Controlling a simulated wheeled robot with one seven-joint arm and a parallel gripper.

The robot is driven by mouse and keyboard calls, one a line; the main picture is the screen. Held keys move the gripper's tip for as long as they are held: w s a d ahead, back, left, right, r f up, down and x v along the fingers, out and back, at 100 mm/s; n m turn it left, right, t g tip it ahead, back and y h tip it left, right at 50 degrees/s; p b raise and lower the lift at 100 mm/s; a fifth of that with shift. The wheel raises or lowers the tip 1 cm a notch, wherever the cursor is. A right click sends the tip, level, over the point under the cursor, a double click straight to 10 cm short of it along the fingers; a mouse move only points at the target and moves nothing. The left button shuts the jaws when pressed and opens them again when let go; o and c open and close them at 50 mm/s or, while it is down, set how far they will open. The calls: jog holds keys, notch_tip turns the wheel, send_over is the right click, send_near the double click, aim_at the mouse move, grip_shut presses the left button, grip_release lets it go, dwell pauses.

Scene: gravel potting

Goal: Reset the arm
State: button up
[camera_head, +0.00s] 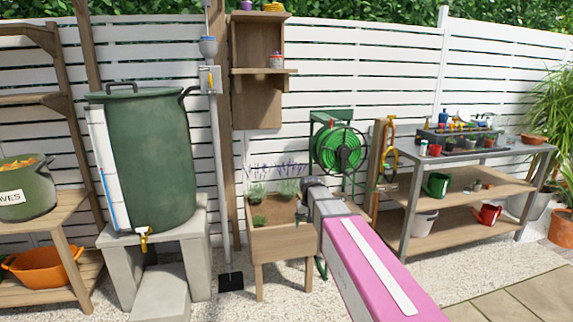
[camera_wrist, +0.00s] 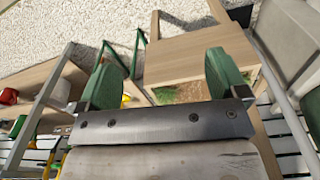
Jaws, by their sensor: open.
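My arm, pink with a white stripe, reaches from the bottom right of the head view toward the wooden planter box (camera_head: 284,243). My gripper (camera_head: 303,205) is at its far end, in front of the planter's right side, and its fingers are hard to make out there. In the wrist view my gripper (camera_wrist: 165,70) shows two green fingers spread wide with nothing between them. The planter (camera_wrist: 200,55) shows behind and between the fingers, with soil and some green plants. I cannot tell the exact gap between gripper and planter.
A green water barrel (camera_head: 152,160) stands on concrete blocks at left. A potting bench (camera_head: 470,165) with pots and tools stands at right.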

jog(key=s+d+f, duration=0.3)
jog(key=s+f, duration=0.1)
jog(key=s, duration=0.3)
jog(key=s+d+f, duration=0.3)
jog(key=s, duration=0.4)
jog(key=s+d+f+m, duration=0.1)
jog(key=s+d+f, duration=0.2)
jog(key=s, duration=0.4)
jog(key=shift+d+f+g, duration=0.4)
jog(key=shift+f, duration=0.45)
